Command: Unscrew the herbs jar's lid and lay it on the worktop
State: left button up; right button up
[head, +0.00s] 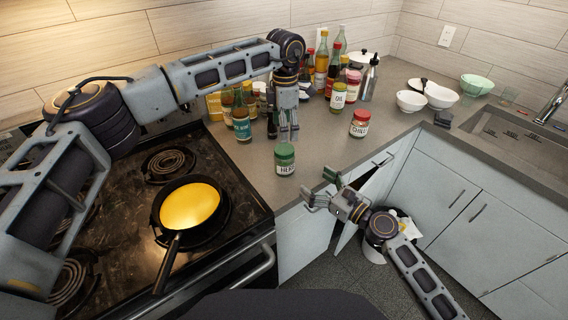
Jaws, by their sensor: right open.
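The herbs jar (285,168) stands upright on the worktop near its front edge, right of the stove. Its green lid (284,150) sits on top. My right gripper (318,188) is open, to the right of and a little in front of the jar, apart from it. A dark green patch shows at its upper finger; I cannot tell whether it is part of the finger.
A chili jar (360,124) and an oil jar (338,96) stand behind to the right. Several bottles crowd the back. A pan (189,205) with yellow contents is on the stove at left. Bare worktop (318,143) lies between the herbs and chili jars. A cabinet door below stands open.

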aim_at(285, 160)
jog(key=shift+a, duration=0.1)
pick_arm(q)
jog(key=shift+w+a, duration=0.1)
pick_arm(e)
jog(key=shift+x, duration=6.95)
jog(key=shift+f, duration=0.1)
